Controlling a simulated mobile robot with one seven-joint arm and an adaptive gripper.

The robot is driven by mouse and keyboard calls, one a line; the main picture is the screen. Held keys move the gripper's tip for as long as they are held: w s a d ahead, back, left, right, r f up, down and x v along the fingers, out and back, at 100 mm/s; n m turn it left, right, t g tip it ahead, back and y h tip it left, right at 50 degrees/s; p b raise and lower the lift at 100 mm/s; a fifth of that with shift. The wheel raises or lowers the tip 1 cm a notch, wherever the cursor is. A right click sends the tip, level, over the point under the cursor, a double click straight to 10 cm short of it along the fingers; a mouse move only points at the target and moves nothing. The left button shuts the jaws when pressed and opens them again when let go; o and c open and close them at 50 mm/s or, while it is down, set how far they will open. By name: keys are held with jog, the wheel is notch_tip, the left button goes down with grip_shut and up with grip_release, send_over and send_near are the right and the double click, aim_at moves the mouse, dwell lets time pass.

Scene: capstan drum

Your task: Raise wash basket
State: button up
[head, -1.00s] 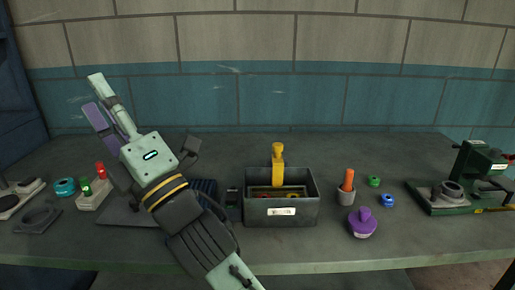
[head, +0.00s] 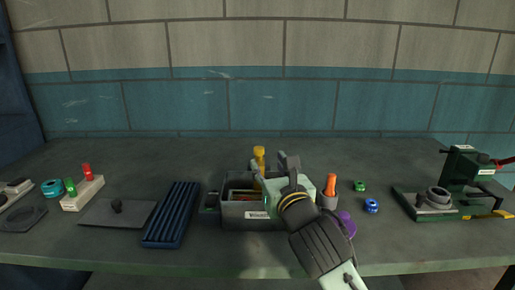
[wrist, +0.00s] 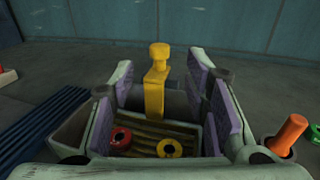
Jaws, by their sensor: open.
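The wash basket's yellow upright handle (head: 259,158) with a knob on top rises out of a dark grey labelled bin (head: 235,211). In the wrist view the handle (wrist: 156,90) stands between my gripper's two purple-padded fingers (wrist: 160,70), with space on both sides. My gripper is open and holds nothing. The slatted basket floor (wrist: 178,133) shows low in the bin, with a red ring (wrist: 121,138) and a yellow ring (wrist: 170,148) on it. In the head view my gripper hides the bin's right part. How far the fingers reach along the handle is unclear.
A blue ribbed tray (head: 172,214) lies left of the bin. To the right stand an orange-handled tool in a cup (head: 329,190), a purple knobbed object (head: 347,224), green (head: 359,186) and blue (head: 371,206) rings. A green machine (head: 465,182) is at far right.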

aim_at(260, 151)
jog(key=p+x, duration=0.3)
jog(key=x, duration=0.6)
jog(key=shift+w+a, duration=0.1)
grip_shut()
dwell(0.6)
